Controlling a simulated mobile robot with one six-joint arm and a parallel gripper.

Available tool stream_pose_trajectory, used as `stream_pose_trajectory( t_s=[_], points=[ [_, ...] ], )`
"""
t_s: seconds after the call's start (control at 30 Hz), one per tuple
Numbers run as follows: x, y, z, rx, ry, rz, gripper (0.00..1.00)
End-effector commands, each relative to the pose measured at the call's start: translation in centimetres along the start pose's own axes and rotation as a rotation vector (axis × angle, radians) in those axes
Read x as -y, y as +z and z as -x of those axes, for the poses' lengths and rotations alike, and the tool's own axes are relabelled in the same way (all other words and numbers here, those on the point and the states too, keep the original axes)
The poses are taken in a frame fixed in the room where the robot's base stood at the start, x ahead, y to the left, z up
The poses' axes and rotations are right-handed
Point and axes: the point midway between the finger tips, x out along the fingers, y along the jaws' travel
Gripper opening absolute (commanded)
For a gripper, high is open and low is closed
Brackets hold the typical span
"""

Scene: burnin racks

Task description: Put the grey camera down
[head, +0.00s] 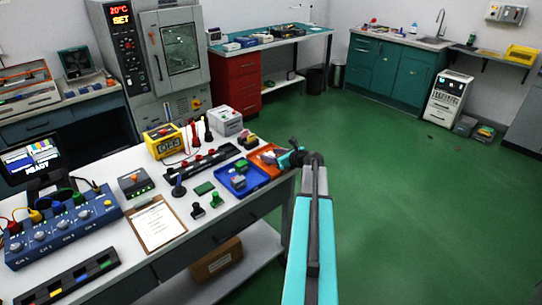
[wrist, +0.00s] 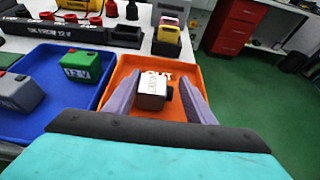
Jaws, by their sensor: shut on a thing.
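The grey camera (wrist: 151,92) is a small dark box with a white label on its top face and a dark round part on its right side. My gripper (wrist: 156,88) has one finger on each side of it and is shut on it. It shows over the orange tray (wrist: 188,77), which is marked OUT; I cannot tell whether its underside touches the tray floor. In the head view my gripper (head: 272,156) is at the orange tray (head: 259,169) by the bench's right end, and the camera is hard to make out there.
A black rack (wrist: 62,33) and a yellow-black item (wrist: 168,36) stand behind. Open green floor (head: 400,200) lies right of the bench.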

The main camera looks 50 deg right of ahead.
Motion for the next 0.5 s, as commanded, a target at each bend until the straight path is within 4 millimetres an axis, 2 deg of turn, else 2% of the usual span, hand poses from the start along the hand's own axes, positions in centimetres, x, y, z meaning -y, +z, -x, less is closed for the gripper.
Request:
stream_pose_trajectory(
  t_s=[0.27, 0.3, 0.4, 0.5],
  points=[
    [0.01, -0.21, -0.08, 0.0, 0.0, 0.0, 0.25],
    [0.01, -0.25, -0.09, 0.0, 0.0, 0.0, 0.51],
    [0.01, -0.2, -0.07, 0.0, 0.0, 0.0, 0.68],
    [0.01, -0.2, -0.07, 0.0, 0.0, 0.0, 0.68]
  ],
)
